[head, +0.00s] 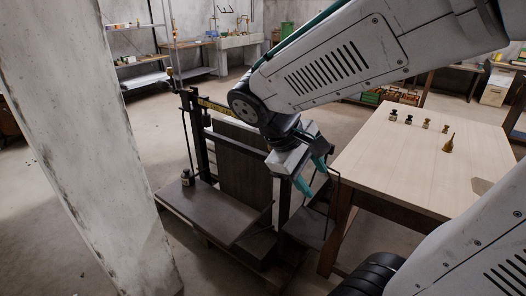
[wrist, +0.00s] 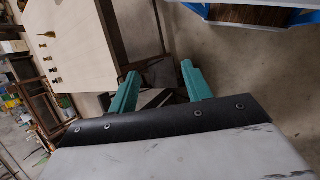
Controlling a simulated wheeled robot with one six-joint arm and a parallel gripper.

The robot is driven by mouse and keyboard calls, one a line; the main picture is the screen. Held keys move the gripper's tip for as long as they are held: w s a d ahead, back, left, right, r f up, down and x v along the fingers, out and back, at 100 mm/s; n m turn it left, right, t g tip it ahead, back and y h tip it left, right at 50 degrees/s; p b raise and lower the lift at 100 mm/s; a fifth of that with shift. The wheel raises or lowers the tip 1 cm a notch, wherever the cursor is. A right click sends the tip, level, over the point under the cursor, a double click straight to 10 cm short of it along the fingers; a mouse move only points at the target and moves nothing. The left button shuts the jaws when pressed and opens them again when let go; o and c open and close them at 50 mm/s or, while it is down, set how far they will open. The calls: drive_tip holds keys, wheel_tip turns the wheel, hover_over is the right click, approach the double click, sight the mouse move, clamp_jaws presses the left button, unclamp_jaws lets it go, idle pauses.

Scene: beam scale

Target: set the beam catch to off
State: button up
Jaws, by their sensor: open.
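The beam scale (head: 205,212) stands on the floor in the head view, left of the wooden table. Its dark post and yellow-marked beam (head: 214,106) rise behind the platform, and my arm covers the beam's right end. I cannot make out the beam catch or its setting. My gripper (head: 311,177) points down between the scale and the table, with its teal fingers apart and nothing between them. In the wrist view my gripper (wrist: 160,70) is also open and empty, above dark frame parts that I cannot identify clearly.
A small dark weight (head: 186,177) stands on the scale's platform. The wooden table (head: 385,165) at right holds several small weights and a brass-coloured pointed piece (head: 448,144). A pale pillar (head: 85,130) blocks the left side. Open floor lies behind the scale.

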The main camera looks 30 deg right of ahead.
drive_tip(key=w+d+f+n+t+h, duration=0.1)
drive_tip(key=w+f+n+t+h, duration=0.3)
drive_tip(key=w, duration=0.5)
drive_tip(key=w+d+f+n+t+h, duration=0.1)
drive_tip(key=w+f+n+t+h, duration=0.2)
drive_tip(key=w+n, duration=0.4)
drive_tip(key=w+f+n+t+h, duration=0.1)
drive_tip(key=w+f+n+h, duration=0.35)
drive_tip(key=w, duration=0.55)
drive_tip(key=x, duration=0.8)
drive_tip(key=shift+w+f, duration=0.2)
drive_tip(key=shift+a, duration=0.1)
clamp_jaws()
